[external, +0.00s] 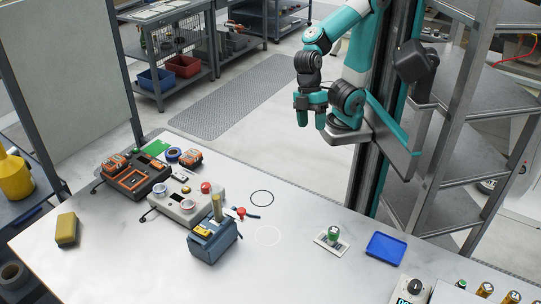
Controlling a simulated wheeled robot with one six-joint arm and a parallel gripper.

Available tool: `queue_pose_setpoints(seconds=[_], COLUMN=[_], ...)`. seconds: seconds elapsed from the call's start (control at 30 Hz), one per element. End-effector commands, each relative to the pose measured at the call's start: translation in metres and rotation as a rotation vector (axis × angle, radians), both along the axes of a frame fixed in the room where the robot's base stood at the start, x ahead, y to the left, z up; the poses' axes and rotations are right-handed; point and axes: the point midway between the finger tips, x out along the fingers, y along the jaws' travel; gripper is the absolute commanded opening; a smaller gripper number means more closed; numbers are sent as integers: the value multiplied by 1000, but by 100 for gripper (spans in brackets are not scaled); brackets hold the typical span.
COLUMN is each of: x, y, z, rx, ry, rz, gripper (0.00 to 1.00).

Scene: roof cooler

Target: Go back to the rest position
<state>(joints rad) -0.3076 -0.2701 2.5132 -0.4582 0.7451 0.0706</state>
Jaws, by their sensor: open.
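My gripper (311,108) hangs from the teal and black arm at the top right of the external view.
On the table stand a dark station (132,180), a light grey station with a red button (206,188), a blue-grey box (213,242), a yellow block (66,229) and a blue tray (386,248). A metal shelf rack (455,110) stands right of my arm.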

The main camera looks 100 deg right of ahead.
Motion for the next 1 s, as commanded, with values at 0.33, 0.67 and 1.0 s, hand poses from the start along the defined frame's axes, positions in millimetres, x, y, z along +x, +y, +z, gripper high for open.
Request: queue_pose_setpoints(seconds=[0.33,0.67,1.0], x=[-10,-10,-10], y=[-7,-7,-7], z=[-3,22,22], rx=[21,20,20], ry=[-24,-24,-24], rz=[39,38,38], gripper=[60,60,60])
